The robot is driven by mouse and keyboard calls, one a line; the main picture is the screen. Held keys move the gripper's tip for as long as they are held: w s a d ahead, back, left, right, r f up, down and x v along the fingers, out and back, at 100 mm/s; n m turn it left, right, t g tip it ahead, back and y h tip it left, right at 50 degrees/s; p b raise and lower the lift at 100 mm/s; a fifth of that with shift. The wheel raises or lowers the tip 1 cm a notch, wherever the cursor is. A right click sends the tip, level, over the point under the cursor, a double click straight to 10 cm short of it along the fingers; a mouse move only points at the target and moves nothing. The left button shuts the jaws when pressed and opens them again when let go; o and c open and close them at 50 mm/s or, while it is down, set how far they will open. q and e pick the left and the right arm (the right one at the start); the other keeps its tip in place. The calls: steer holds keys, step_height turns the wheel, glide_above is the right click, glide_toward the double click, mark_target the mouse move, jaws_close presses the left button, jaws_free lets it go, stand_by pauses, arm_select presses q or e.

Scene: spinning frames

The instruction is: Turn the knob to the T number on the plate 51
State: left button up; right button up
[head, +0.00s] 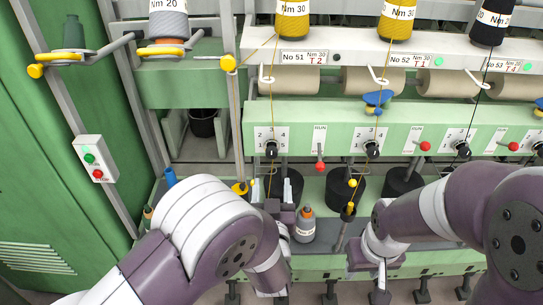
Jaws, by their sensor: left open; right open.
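The plate No 51 (304,58) is on the white rail at the top and reads Nm 30, T 2 in red. Below it, on the green panel, a black knob (271,150) sits on a white dial with numbers; its pointing direction is too small to read. My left gripper (280,193) is open, below that knob and apart from it, with its fingers pointing up toward the panel. My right gripper (381,277) is open at the lower right, away from the panel, and partly hidden by its own arm.
Plates No 52 (413,61) and No 53 (503,66) continue the rail, with another knob (372,149) under No 52. A red RUN lever (320,166) stands right of the first knob. A grey bottle (305,226) is close beside my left gripper. Yarn threads hang before the panel.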

mark_target(272, 156)
arm_select(q)
steer(key=w+p, duration=0.2)
steer(key=w, duration=0.6)
steer(key=shift+w+a+p, duration=0.1)
steer(key=shift+w+p, duration=0.1)
steer(key=shift+p, duration=0.1)
steer(key=shift+w, duration=0.65)
steer(key=c, duration=1)
steer(key=shift+f+n+b, duration=0.2)
steer(key=shift+n+b, duration=0.1)
steer(key=shift+b, duration=0.25)
steer(key=n+b, duration=0.9)
steer(key=b, duration=0.5)
steer(key=shift+f+n, duration=0.1)
steer(key=shift+n, duration=0.2)
steer(key=shift+r+n+b, duration=0.25)
steer(key=shift+n+b, duration=0.65)
steer(key=shift+b, duration=0.6)
